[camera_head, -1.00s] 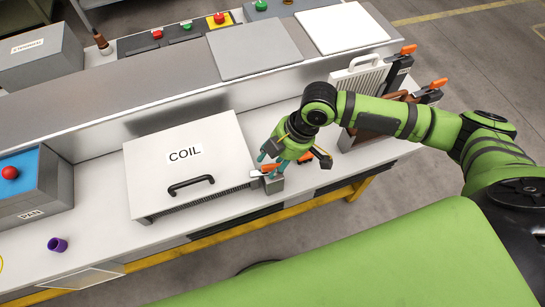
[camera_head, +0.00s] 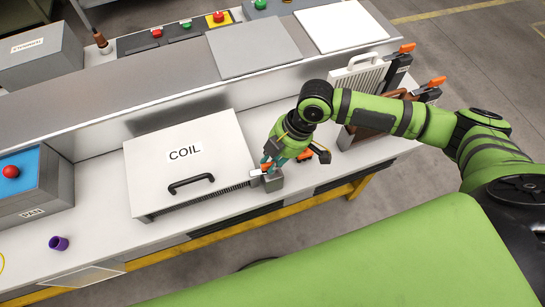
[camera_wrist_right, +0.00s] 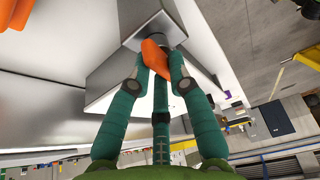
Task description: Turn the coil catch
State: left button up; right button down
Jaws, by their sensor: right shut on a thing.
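The coil box is a white box with a sloping lid (camera_head: 218,132), marked COIL, with a black handle (camera_head: 191,184) on its front. The coil catch stands at its right front corner, with a grey block (camera_head: 275,183) and an orange lever. My right gripper (camera_head: 267,165) is over the catch. In the right wrist view its green fingers (camera_wrist_right: 157,66) are shut around the orange lever (camera_wrist_right: 156,56), just under a grey round pivot. The fingers hide part of the lever. My left gripper is not in view.
A blue-topped box with a red button (camera_head: 11,171) stands at the left. A small purple cup (camera_head: 58,243) is at the front left. Upright panels with orange-handled catches (camera_head: 407,48) stand to the right. My right arm crosses above the bench's right side.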

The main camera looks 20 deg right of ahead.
jog(key=shift+a+n+g, duration=0.1)
jog(key=shift+n+g, duration=0.2)
jog(key=shift+n, duration=0.4)
jog(key=shift+w+n+g, duration=0.1)
jog(key=shift+n+g, duration=0.2)
jog(key=shift+n, duration=0.6)
jog(key=n+g, duration=0.1)
jog(key=n, duration=0.2)
jog(key=shift+a+n, duration=0.15)
jog(key=shift+n, duration=0.15)
jog(key=n+g+h+b, duration=0.1)
jog(key=n, duration=0.1)
jog(key=n+g+b, duration=0.1)
jog(key=n, duration=0.2)
jog(key=shift+a+h, duration=0.1)
jog(key=shift+h, duration=0.3)
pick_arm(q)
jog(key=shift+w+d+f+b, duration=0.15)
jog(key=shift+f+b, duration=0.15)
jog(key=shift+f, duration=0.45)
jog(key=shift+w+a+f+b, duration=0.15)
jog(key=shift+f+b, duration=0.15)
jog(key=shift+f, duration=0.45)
pick_arm(e)
jog(key=shift+n+g+h, duration=0.4)
jog(key=shift+n+h, duration=0.5)
jog(key=shift+n, duration=1.6)
jog(key=c, duration=1.1)
grip_release()
jog(key=shift+c, duration=0.2)
